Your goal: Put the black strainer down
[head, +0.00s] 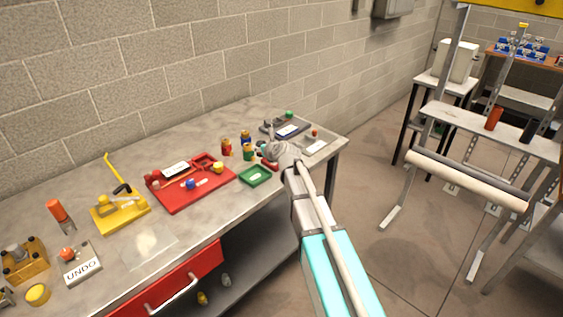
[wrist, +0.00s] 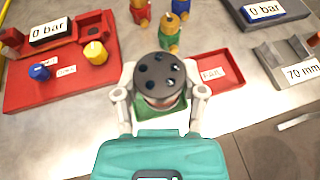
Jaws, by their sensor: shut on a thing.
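The black strainer (wrist: 157,72) is a round dark disc with several small holes, seen from above in the wrist view. My gripper (wrist: 159,92) is shut on it, with one pale finger on each side. A small green tray (wrist: 181,118) shows partly beneath the strainer; how high the strainer is above it I cannot tell. In the head view my gripper (head: 279,151) is over the right part of the workbench, and the strainer cannot be made out. The green tray (head: 243,180) lies there just left of my gripper.
A red tray (wrist: 238,76) lies right of my gripper. Several coloured fittings (head: 247,153) with yellow tops stand behind. A dark grey gauge tray (head: 272,131) is at the bench's far end. A large red tray (head: 178,203) is left. Bare bench (head: 150,245) shows in front.

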